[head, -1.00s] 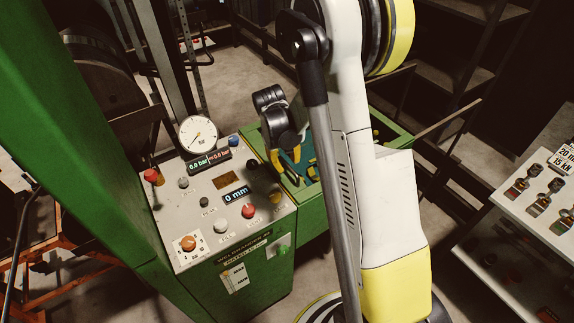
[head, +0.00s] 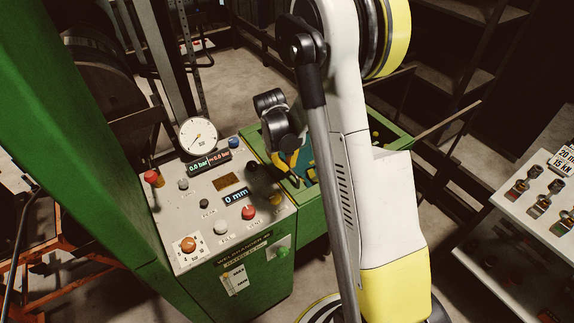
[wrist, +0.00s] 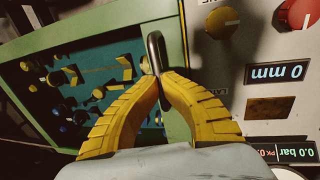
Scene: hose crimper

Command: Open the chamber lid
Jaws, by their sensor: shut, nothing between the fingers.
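My gripper (wrist: 160,76) has yellow ribbed fingers with their tips together, and nothing is held between them. In the wrist view the tips are at the lower part of a metal bar handle (wrist: 155,48); I cannot tell whether they touch it. The handle stands over the green-framed chamber (wrist: 184,30), near its panel-side edge. Blue surface, yellow pieces and dark fittings show inside the frame. I cannot make out a separate lid surface or its angle. In the head view my gripper (head: 286,160) is over the chamber's near left part, and my arm hides much of the chamber.
The control panel (head: 188,218) adjoins the chamber, with a round gauge (head: 198,136), knobs and a 0 mm display (head: 236,196). A white shelf (head: 525,215) with fittings stands at right.

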